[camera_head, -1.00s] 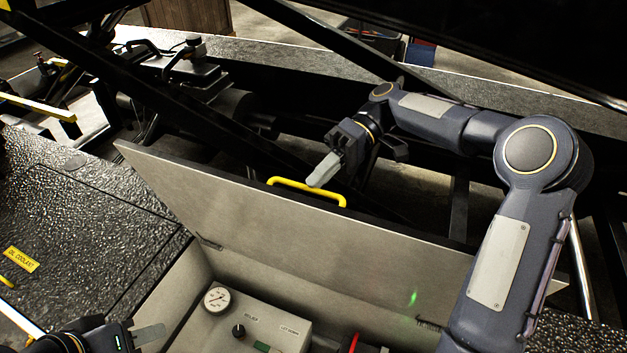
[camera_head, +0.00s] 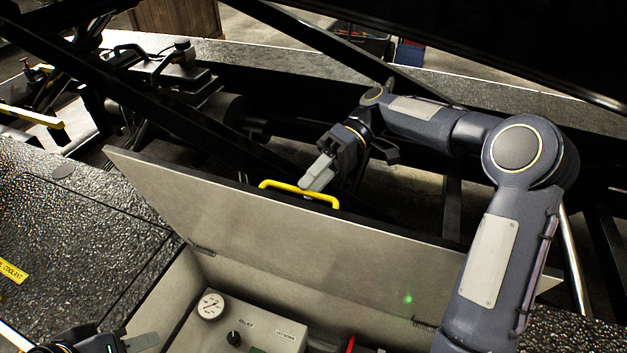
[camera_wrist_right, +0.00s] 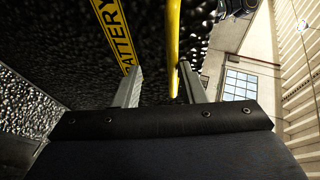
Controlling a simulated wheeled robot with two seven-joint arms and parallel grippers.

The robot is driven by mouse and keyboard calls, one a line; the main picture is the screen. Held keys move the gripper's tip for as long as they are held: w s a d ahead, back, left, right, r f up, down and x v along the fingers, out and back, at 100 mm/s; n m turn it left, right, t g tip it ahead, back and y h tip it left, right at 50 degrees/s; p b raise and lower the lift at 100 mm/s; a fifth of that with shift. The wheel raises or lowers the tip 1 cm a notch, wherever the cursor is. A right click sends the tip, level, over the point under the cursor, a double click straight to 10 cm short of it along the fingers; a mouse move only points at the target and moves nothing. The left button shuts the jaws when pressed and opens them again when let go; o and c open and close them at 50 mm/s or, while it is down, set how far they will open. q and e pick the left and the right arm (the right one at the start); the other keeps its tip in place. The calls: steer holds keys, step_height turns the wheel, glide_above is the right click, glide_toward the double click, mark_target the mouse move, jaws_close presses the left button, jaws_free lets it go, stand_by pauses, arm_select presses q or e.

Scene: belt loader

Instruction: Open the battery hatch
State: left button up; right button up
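The battery hatch lid (camera_head: 270,225) stands raised and tilted back in the head view, with the compartment open in front of it. A yellow handle (camera_head: 300,191) sits along its top edge. My right gripper (camera_head: 318,176) is just behind and above that edge, at the handle. In the right wrist view, the two fingers (camera_wrist_right: 158,88) are apart, with the yellow handle bar (camera_wrist_right: 173,45) between them, nearer the right finger. A yellow "BATTERY" label (camera_wrist_right: 117,38) shows on the lid's dark textured face. My left gripper (camera_head: 135,343) is low at the left, mostly cut off by the frame.
Inside the compartment is a control box with a gauge (camera_head: 211,305) and a black knob (camera_head: 233,338). A textured dark deck (camera_head: 85,225) with a yellow coolant label (camera_head: 10,269) lies at left. Black diagonal beams (camera_head: 165,105) run behind the lid, close to my right arm.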

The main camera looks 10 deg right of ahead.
steer(key=s+a+r+b, duration=0.3)
steer(key=s+r+b, duration=0.2)
steer(key=s+r, duration=0.8)
steer(key=shift+s+a+b, duration=0.3)
steer(key=shift+b, duration=0.05)
